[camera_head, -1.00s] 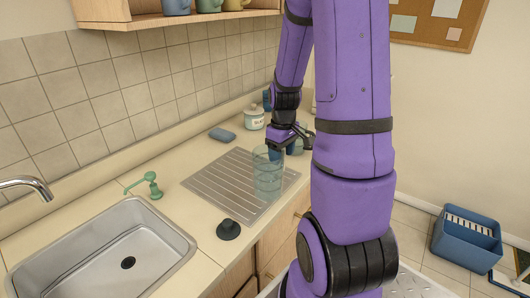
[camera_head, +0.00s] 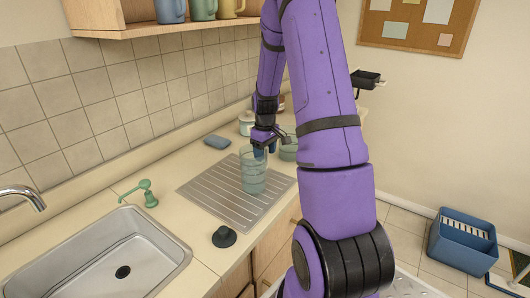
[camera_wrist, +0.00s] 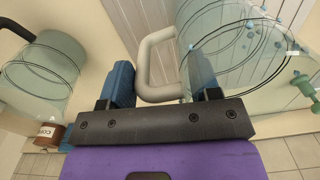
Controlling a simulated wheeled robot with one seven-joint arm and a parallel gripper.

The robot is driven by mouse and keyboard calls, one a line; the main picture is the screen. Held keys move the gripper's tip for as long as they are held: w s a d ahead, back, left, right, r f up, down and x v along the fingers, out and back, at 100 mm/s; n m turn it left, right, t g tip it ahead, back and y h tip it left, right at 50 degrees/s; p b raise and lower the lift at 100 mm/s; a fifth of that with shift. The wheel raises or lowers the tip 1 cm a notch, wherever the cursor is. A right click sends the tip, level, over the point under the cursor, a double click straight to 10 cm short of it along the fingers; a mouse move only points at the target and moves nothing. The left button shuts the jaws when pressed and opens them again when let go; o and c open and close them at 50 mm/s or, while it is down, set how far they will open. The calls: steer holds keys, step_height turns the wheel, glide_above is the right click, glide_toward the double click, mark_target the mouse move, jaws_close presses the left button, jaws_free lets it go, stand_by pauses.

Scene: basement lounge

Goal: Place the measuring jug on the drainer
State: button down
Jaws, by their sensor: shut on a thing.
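The measuring jug (camera_head: 253,172) is clear glass and stands upright over the ridged metal drainer (camera_head: 208,194), right of its middle. I cannot tell whether its base touches the drainer. In the wrist view the jug (camera_wrist: 232,50) is at the upper right, with its pale looped handle (camera_wrist: 146,68) between my blue fingers. My gripper (camera_head: 264,148) is shut on the handle, on the jug's far side in the head view; it also shows in the wrist view (camera_wrist: 160,88).
Another glass vessel (camera_head: 288,146) stands just behind the drainer, with a white canister (camera_head: 246,123) nearby. A blue sponge (camera_head: 217,142) lies at the back. The drainer's left part is clear.

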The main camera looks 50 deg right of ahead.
steer(key=shift+f, duration=0.35)
steer(key=shift+c, duration=1.6)
jaws_free()
